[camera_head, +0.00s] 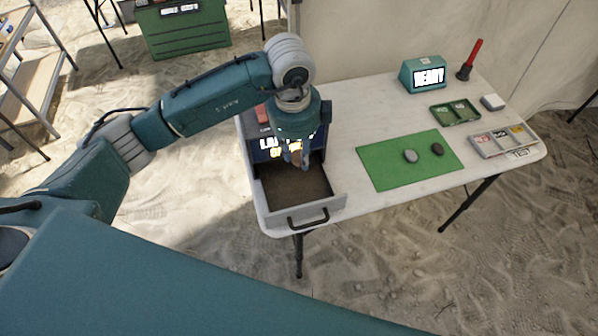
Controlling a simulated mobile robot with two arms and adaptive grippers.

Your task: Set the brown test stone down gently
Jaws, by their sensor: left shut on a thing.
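My left gripper (298,160) points down over the open drawer (331,203) at the left end of the table. It is shut on a small brownish thing, which looks like the brown test stone (295,157). The fingers and wrist hide most of it. The held thing appears above the drawer's brown floor, near its back. I cannot tell whether it touches the floor. My right gripper is not in view.
A green mat (385,175) holds a grey stone (410,156) and a dark stone (437,149). Behind are a green tray (435,113), a teal display (422,75) reading READY and a red-handled tool (470,58). A grey sectioned tray (489,148) and a pale block (493,102) lie right.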

